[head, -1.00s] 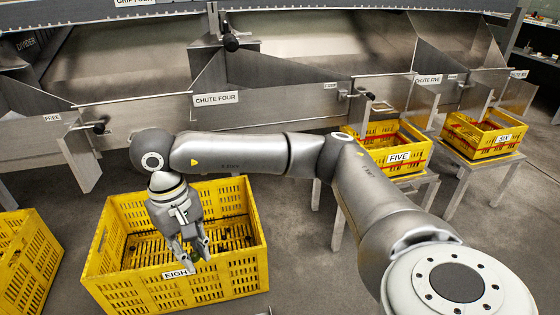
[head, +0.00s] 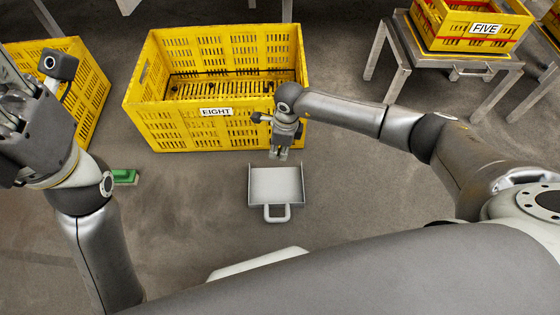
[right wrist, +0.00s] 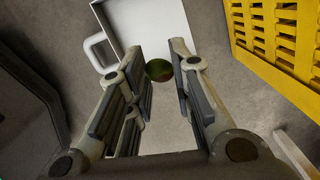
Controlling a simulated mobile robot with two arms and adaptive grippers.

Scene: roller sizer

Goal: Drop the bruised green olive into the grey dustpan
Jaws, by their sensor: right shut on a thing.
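The grey dustpan (head: 276,184) lies on the floor in front of the crate marked EIGHT, its handle towards me. My right gripper (head: 278,155) points down over the dustpan's far edge. In the right wrist view the gripper (right wrist: 161,71) is shut on the olive (right wrist: 158,69), which is green with a brownish side and sits between the fingertips. The pale pan (right wrist: 140,22) shows beyond it. The olive is too small to make out in the head view. My left gripper (head: 25,125) is at the left edge, partly cut off; its fingers are unclear.
The yellow crate EIGHT (head: 170,119) stands right behind the dustpan, with another yellow crate (head: 88,90) to its left. A green-and-white brush-like thing (head: 124,177) lies on the floor at left. Crate FIVE (head: 455,35) stands on a metal stand. Floor around the dustpan is clear.

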